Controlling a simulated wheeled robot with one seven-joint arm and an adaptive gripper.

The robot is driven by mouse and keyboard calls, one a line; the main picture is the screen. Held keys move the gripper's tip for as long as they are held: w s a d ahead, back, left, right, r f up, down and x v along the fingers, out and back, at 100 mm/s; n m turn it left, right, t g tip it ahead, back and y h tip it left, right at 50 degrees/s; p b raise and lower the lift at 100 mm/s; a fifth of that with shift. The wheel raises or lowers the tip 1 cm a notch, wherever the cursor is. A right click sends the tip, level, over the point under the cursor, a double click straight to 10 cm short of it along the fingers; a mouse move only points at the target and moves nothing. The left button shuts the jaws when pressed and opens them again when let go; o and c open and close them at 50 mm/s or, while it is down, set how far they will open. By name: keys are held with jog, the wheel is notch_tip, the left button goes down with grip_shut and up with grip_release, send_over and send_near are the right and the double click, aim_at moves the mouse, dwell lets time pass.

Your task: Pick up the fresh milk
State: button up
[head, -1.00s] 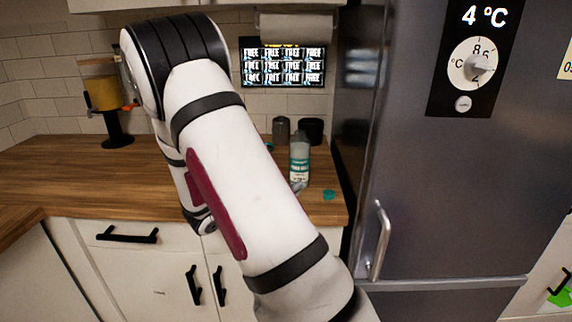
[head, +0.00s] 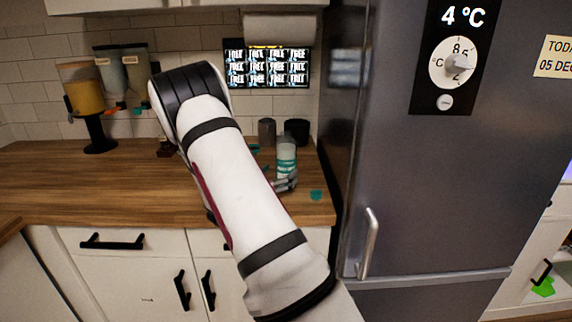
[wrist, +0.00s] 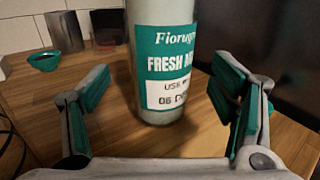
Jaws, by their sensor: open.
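The fresh milk is a pale bottle with a green and white label (wrist: 165,70), upright on the wooden counter. It also shows in the head view (head: 286,158), near the counter's right end. My gripper (wrist: 165,90) is open in the wrist view, one green-padded finger on each side of the picture. The bottle stands between and just beyond the fingers, with gaps on both sides. In the head view my arm hides most of the gripper; only a finger shows beside the bottle's base. The bottle's top is cut off in the wrist view.
Two dark canisters (head: 296,131) stand behind the bottle. A small teal dish (wrist: 44,60) is at the left in the wrist view, and a teal item (head: 316,195) lies near the counter's front edge. The tall fridge (head: 440,170) stands close on the right.

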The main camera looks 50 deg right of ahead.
aim_at(286, 157)
jog(key=shift+w+d, duration=0.15)
jog(key=shift+d, duration=1.05)
jog(key=shift+w+d, duration=0.15)
jog(key=shift+d, duration=1)
jog(key=c, duration=1.7)
jog(key=shift+r, duration=0.2)
jog(key=shift+r, duration=1.65)
jog(key=s+a+r, duration=0.1)
jog(key=s+a, duration=0.6)
jog(key=a, duration=0.7)
jog(key=shift+s+r+p, duration=0.2)
jog(key=shift+p, duration=0.1)
